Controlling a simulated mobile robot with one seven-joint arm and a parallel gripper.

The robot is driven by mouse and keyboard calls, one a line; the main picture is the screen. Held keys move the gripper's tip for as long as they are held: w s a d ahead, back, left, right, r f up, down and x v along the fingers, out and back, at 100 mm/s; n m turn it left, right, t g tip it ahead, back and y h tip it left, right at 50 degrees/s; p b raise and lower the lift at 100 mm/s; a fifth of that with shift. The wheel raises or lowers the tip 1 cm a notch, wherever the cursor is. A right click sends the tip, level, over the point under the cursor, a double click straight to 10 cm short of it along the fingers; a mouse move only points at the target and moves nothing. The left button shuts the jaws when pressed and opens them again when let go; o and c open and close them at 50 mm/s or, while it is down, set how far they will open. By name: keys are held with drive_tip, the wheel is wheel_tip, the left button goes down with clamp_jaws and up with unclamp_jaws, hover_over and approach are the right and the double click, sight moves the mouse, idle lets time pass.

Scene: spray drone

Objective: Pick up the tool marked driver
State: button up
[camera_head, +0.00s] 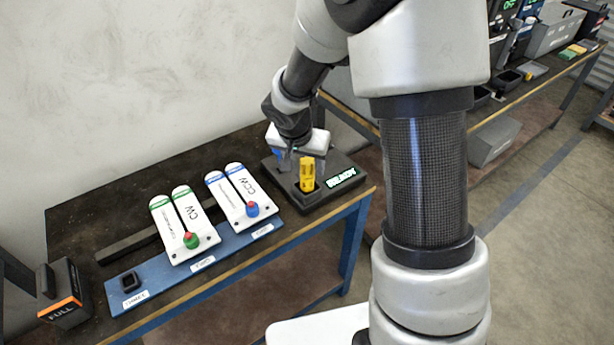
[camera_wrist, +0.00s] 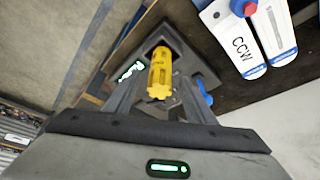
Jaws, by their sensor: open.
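A yellow tool (camera_head: 307,173) stands upright in a dark stand (camera_head: 327,188) at the right end of the bench. The same yellow tool (camera_wrist: 162,75) shows in the wrist view, between and beyond my finger tips. I cannot read any driver mark on it. My gripper (camera_head: 298,163) is open, pointing down over the stand, with its fingers about the yellow tool's top; contact cannot be told. A blue item (camera_head: 278,154) is partly hidden behind my gripper; blue also shows beside a finger in the wrist view (camera_wrist: 204,94).
White panels marked CW (camera_head: 184,225) and CCW (camera_head: 239,196) with green and blue trim lie left of the stand on a blue strip. A box marked FULL (camera_head: 63,293) is at the far left. A wall is behind; another bench (camera_head: 530,75) stands right.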

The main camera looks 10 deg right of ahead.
drive_tip(key=shift+x, duration=1.4)
clamp_jaws()
drive_tip(key=shift+w+r, duration=0.1)
